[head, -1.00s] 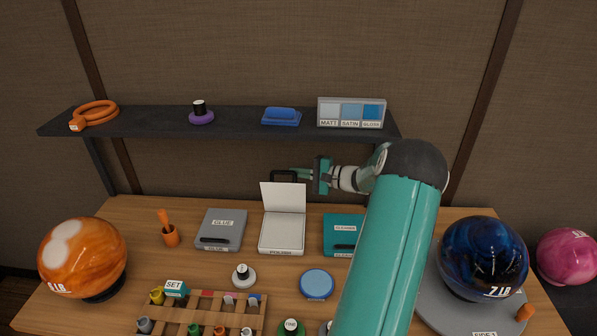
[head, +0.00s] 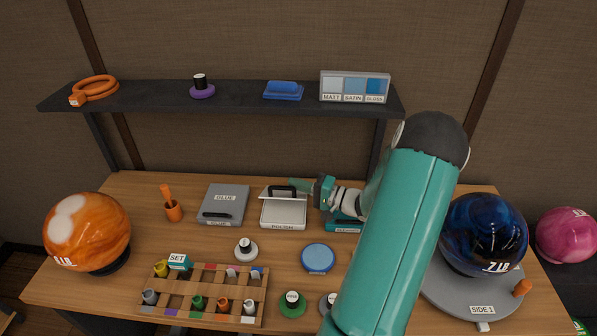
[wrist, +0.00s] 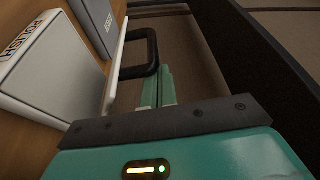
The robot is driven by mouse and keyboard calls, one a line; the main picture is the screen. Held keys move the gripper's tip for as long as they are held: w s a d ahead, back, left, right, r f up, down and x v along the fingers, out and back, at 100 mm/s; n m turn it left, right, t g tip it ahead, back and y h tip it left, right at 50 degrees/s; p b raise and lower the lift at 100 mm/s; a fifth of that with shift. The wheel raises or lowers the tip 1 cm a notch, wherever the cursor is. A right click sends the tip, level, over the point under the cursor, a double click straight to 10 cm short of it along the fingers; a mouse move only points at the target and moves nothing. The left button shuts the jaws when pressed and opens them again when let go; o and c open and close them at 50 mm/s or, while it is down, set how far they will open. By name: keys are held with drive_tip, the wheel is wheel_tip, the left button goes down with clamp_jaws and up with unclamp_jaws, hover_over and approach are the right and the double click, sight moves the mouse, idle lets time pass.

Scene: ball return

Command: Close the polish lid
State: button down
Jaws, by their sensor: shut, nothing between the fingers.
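The white polish case (head: 283,221) sits at the back middle of the table, its label facing front. Its lid (head: 277,195) is part open, tilted forward over the case, with a black handle (head: 283,188) on its outer side. In the wrist view the case (wrist: 62,80) lies at left, and the lid (wrist: 116,65) shows nearly edge-on with the handle (wrist: 153,48) sticking out. My gripper (head: 296,184) is shut and empty, behind the lid on its outer side. Its fingers (wrist: 157,88) are close by the handle; I cannot tell whether they touch it or the lid.
A grey glue case (head: 223,204) stands left of the polish case, and a teal case (head: 343,224) right of it, partly hidden by my arm. A dark shelf (head: 240,97) hangs above. A blue round tin (head: 318,257) and a bottle rack (head: 205,291) are in front.

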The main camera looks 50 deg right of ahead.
drive_tip(key=shift+s+a+f, duration=0.25)
drive_tip(key=shift+a+f, duration=0.1)
drive_tip(key=shift+f, duration=0.15)
drive_tip(key=shift+s+a+f, duration=0.25)
drive_tip(key=shift+a+f, duration=0.1)
drive_tip(key=shift+f, duration=0.1)
